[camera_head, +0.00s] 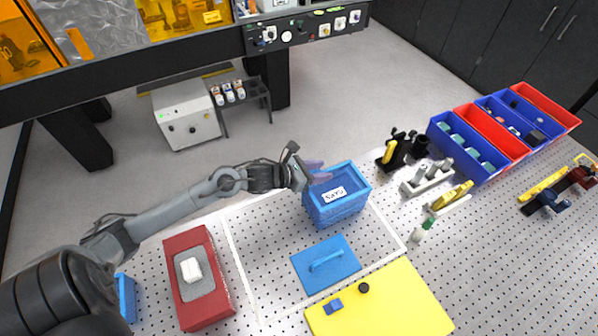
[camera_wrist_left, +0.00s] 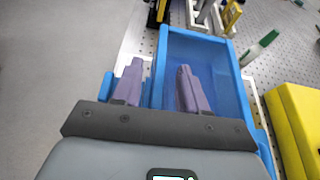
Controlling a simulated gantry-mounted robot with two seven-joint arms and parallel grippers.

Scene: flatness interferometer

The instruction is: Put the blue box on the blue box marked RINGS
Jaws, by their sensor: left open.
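An open, empty-looking blue box (camera_head: 334,213) with a white handwritten label, too small to read surely, stands upright on the white-framed board. It fills the middle of the left wrist view (camera_wrist_left: 225,75). My left gripper (camera_head: 315,172) is open at the box's left rim. In the wrist view my purple fingers (camera_wrist_left: 158,88) are apart, one inside the box and one towards its left outer side; contact is unclear. A flat blue panel with a handle (camera_head: 343,272) lies in front of the box. Another blue box (camera_head: 126,298) is partly hidden behind my left arm.
A red box (camera_head: 183,242) with a grey inset and white item stands left. Red and blue bins (camera_head: 452,155) and several small tools stand at right. The perforated table at lower right is clear.

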